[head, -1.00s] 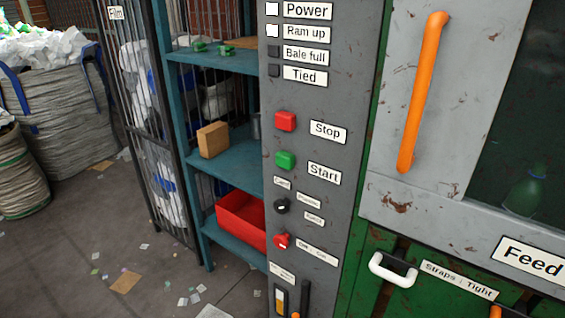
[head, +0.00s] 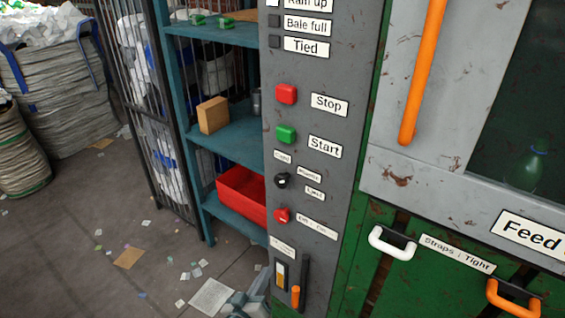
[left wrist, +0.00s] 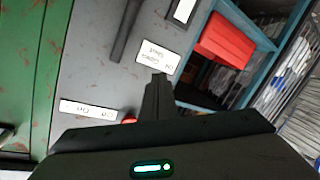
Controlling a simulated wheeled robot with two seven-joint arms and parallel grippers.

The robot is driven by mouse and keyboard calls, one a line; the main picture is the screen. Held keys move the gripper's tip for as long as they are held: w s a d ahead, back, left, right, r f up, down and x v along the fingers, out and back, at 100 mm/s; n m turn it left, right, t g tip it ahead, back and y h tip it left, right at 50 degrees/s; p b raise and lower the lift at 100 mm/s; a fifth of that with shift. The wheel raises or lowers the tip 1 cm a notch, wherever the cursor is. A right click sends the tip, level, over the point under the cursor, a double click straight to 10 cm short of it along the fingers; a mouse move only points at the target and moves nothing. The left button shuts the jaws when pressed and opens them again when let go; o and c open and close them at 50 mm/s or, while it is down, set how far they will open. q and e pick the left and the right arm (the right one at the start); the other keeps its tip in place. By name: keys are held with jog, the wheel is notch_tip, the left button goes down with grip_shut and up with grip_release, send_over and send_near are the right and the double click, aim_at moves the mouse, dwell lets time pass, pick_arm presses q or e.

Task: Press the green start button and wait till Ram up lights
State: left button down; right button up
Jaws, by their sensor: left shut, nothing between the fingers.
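The green start button (head: 286,135) is on the grey control panel (head: 340,70), beside the Start label and below the red stop button (head: 286,94). At the top edge, the Ram up lamp (head: 272,3) is partly cut off and shows white. The Bale full lamp (head: 274,21) and Tied lamp (head: 274,41) are dark. In the left wrist view, my left gripper (left wrist: 158,88) is shut and empty, in front of the panel's lower part, which appears upside down. No finger shows at the start button. My right gripper is not in view.
A black knob (head: 282,180) and red switch (head: 282,215) sit below the start button. A teal shelf (head: 225,148) with a red bin (head: 240,196) stands left. An orange handle (head: 422,75) is on the door right. Scraps litter the floor. A grey-blue shape at the bottom edge is unclear.

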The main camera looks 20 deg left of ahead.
pick_arm(q)
jog(key=w+a+r+n+t, duration=0.1)
jog(key=w+r+n+t, duration=0.15)
jog(key=r, duration=0.85)
jog(key=w+r+n+t, duration=0.1)
jog(key=r+t, duration=0.2)
jog(key=r, duration=0.7)
jog(key=n+t+h, duration=0.2)
jog(key=t, duration=0.3)
send_near(286, 134)
jog(key=s+a+r, duration=0.4)
jog(key=s+r, duration=0.1)
jog(key=shift+s+a+f+m, duration=0.1)
jog(key=shift+s+a+m, duration=0.05)
jog(key=shift+a+m, duration=0.1)
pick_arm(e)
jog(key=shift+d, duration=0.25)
